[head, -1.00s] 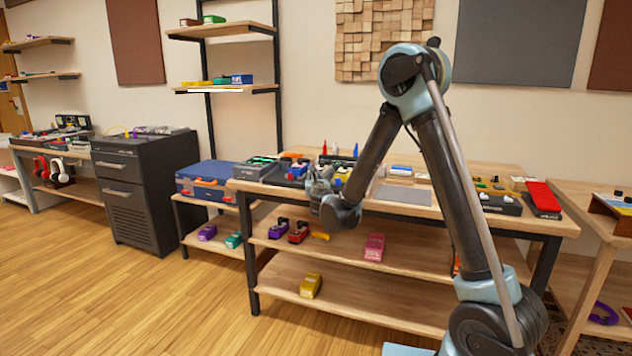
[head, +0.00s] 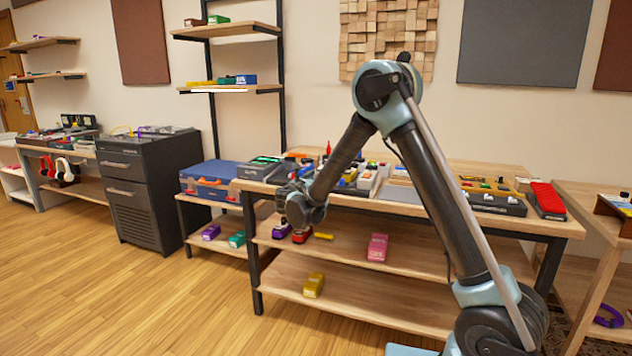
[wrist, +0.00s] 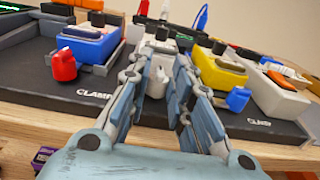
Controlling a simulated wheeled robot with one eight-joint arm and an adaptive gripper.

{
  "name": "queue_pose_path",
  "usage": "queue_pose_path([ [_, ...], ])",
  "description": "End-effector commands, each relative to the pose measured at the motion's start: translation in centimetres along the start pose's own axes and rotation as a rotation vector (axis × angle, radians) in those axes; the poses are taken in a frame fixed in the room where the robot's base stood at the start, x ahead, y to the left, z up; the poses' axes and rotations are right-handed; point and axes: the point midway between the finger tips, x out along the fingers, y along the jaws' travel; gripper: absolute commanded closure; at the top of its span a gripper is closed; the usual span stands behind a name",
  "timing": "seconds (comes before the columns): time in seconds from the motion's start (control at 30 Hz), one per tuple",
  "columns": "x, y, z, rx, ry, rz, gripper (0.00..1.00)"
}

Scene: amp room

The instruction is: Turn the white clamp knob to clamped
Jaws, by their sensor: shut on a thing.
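The white clamp knob (wrist: 158,82) shows between the two fingers of my gripper (wrist: 159,66) in the wrist view. The gripper is shut on it, and the fingers hide its sides. A white device (wrist: 168,47) stands just behind it on the dark clamp board (wrist: 130,101). Which way the knob is turned I cannot tell. In the head view my gripper (head: 296,190) is at the front left part of the workbench top, and the knob is hidden there.
On the same board, a red knob (wrist: 64,65) stands left by a blue device (wrist: 90,42). A blue knob (wrist: 238,98) stands right by a yellow device (wrist: 216,70). Upright coloured pieces stand behind. The workbench (head: 400,208) has shelves below; floor (head: 150,300) at left is clear.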

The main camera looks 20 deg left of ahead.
Motion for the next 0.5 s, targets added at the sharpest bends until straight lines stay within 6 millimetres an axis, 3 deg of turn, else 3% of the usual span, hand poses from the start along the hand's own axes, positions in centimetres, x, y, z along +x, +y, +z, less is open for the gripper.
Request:
queue_pose_path([
  [0.33,0.16,-0.02,0.06,-0.001,-0.001,-0.002,1.00],
  [0.37,0.17,-0.02,0.06,-0.001,-0.001,-0.002,0.73],
  [0.5,0.13,-0.02,0.04,0.000,-0.001,-0.002,0.72],
])
